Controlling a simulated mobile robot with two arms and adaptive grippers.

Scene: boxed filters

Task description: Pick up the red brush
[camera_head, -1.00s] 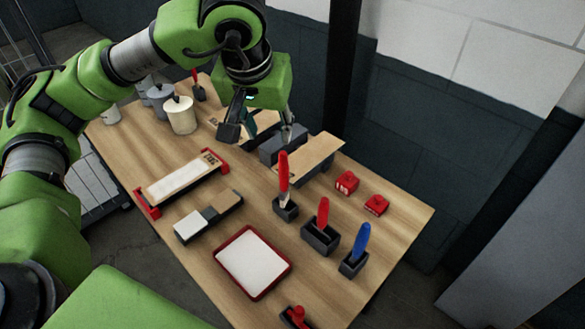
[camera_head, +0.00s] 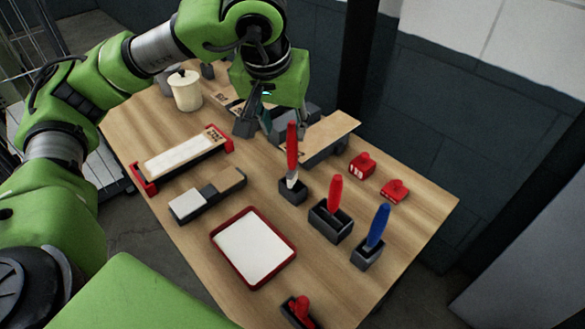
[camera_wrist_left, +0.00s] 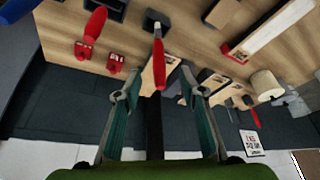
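A tool with a red handle and a pale lower part (camera_head: 291,148) stands upright in a small dark holder (camera_head: 293,190). A second red-handled tool (camera_head: 334,193) stands in a wider dark holder to its right. I cannot tell for sure which is the red brush. My left gripper (camera_head: 270,122) is open and empty, pointing down above the table, behind and left of the first red handle. In the left wrist view, its fingers (camera_wrist_left: 158,90) are apart, and the first red handle (camera_wrist_left: 158,60) shows beyond the gap between them, not touched. My right gripper is not in view.
A blue-handled tool (camera_head: 377,227) stands in a holder at right. Two red blocks (camera_head: 362,165) lie behind it. A red-rimmed tray (camera_head: 229,262), a red-ended rack (camera_head: 146,186) and a cream pot (camera_head: 186,92) occupy the left and front. A raised wooden board (camera_head: 325,134) sits behind the handles.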

